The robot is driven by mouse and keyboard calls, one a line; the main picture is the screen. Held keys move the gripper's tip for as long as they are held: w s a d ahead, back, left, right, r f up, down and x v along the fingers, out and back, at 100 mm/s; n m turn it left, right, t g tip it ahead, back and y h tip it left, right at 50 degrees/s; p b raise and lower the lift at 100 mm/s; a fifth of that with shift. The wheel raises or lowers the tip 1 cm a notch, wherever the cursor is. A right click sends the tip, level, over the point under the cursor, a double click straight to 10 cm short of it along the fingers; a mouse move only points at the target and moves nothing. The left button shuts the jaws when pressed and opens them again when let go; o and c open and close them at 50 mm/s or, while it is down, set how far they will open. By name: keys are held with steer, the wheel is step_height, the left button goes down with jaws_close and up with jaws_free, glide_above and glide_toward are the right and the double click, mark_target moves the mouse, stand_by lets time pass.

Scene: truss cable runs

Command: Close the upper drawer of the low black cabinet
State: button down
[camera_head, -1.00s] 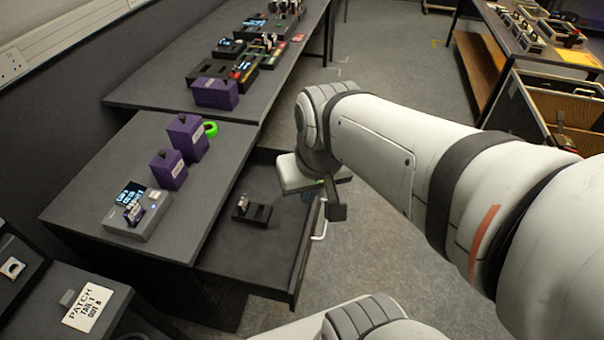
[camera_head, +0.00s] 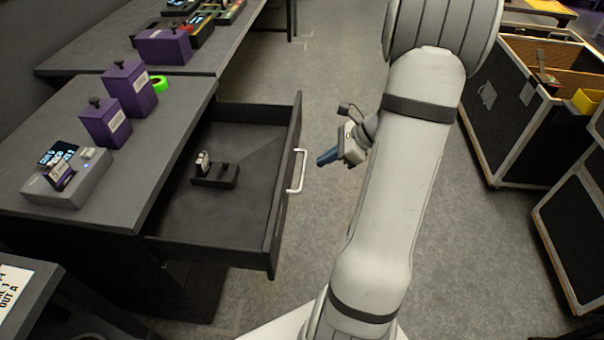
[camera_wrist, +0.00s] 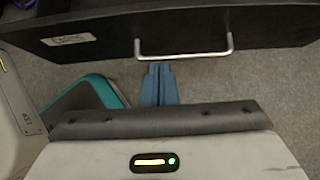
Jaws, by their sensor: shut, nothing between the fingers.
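The low black cabinet (camera_head: 120,165) stands at the left in the head view, with its upper drawer (camera_head: 262,190) pulled well out to the right. A pale bar handle (camera_head: 297,172) is on the drawer's front. My gripper (camera_head: 322,161) is a short way to the right of the handle, apart from it, with blue fingers together and nothing between them. In the wrist view the fingers (camera_wrist: 159,84) point at the drawer front (camera_wrist: 200,30), close below the handle (camera_wrist: 183,56); a small label shows on the front's left part.
A dark holder (camera_head: 215,174) with a small item lies inside the drawer. Purple boxes (camera_head: 129,88), a green tape roll (camera_head: 159,82) and a grey device (camera_head: 66,177) stand on the cabinet top. Open black cases (camera_head: 510,110) stand at the right. Grey floor lies between.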

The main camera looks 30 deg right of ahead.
steer(key=b+x, duration=0.2)
steer(key=x, duration=0.7)
steer(key=shift+w+a+f, duration=0.1)
steer(key=shift+a+f, duration=0.1)
steer(key=shift+f, duration=0.05)
steer(key=shift+a, duration=0.1)
steer(key=shift+w, duration=0.2)
